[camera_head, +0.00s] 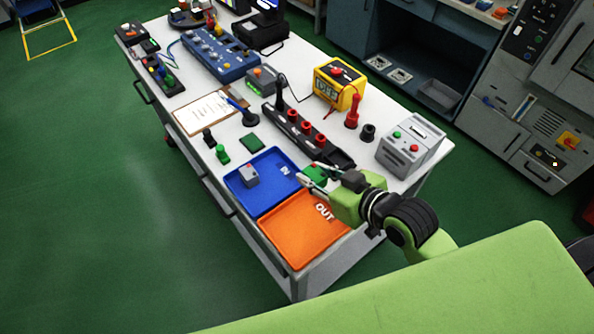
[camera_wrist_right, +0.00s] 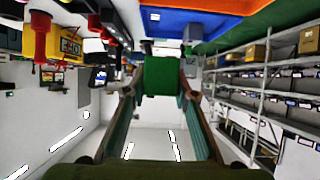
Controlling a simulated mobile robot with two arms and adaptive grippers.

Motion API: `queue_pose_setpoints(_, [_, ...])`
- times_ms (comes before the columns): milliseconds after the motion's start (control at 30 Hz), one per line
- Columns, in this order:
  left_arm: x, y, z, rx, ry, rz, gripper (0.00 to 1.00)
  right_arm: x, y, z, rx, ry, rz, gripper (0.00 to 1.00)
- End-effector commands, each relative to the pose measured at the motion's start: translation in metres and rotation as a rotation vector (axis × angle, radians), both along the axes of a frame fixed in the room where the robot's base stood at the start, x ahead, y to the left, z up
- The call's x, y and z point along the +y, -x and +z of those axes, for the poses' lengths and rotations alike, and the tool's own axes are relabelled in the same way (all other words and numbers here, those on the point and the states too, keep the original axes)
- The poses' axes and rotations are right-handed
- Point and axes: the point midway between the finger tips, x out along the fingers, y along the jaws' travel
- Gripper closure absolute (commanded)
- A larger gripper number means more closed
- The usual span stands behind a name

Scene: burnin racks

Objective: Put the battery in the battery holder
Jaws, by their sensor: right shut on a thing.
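My right gripper (camera_head: 312,174) is shut on a green block-like thing, which I take as the battery (camera_head: 316,176). It is held between both fingertips near the seam of the blue and orange trays. In the right wrist view the battery (camera_wrist_right: 159,76) sits between the two fingers. A long black holder (camera_head: 340,158) with several red round parts lies on the table just beyond the gripper; I take it as the battery holder, but its slots are not clear. My left gripper is not in view.
A blue tray (camera_head: 240,183) holds a grey block (camera_head: 250,175); the orange OUT tray (camera_head: 300,240) is beside it. A grey box (camera_head: 405,150) with buttons, a yellow tester (camera_head: 335,88) and a red upright part (camera_head: 352,110) stand behind. A clipboard (camera_head: 205,113) lies left.

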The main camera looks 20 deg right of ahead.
Motion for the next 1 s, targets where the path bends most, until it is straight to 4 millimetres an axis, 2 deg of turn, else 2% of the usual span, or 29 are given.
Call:
queue_pose_setpoints(100, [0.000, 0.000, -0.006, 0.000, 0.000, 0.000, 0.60, -0.010, 0.018, 0.007, 0.000, 0.003, 0.001, 1.00])
queue_pose_setpoints(333, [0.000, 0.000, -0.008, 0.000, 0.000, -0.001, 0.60, -0.017, 0.031, 0.016, -0.001, 0.000, -0.001, 1.00])
queue_pose_setpoints(533, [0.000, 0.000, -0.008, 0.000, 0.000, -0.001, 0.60, -0.019, 0.031, 0.017, -0.002, 0.000, 0.003, 1.00])
queue_pose_setpoints(733, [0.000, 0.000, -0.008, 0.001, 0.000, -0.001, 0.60, -0.027, 0.023, 0.020, -0.004, 0.001, 0.052, 1.00])
queue_pose_setpoints(867, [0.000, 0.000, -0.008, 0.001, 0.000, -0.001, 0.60, -0.032, 0.018, 0.029, -0.007, 0.000, 0.133, 1.00])
queue_pose_setpoints(1000, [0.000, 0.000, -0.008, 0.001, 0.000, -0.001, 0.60, -0.033, 0.016, 0.050, -0.010, 0.002, 0.255, 1.00])
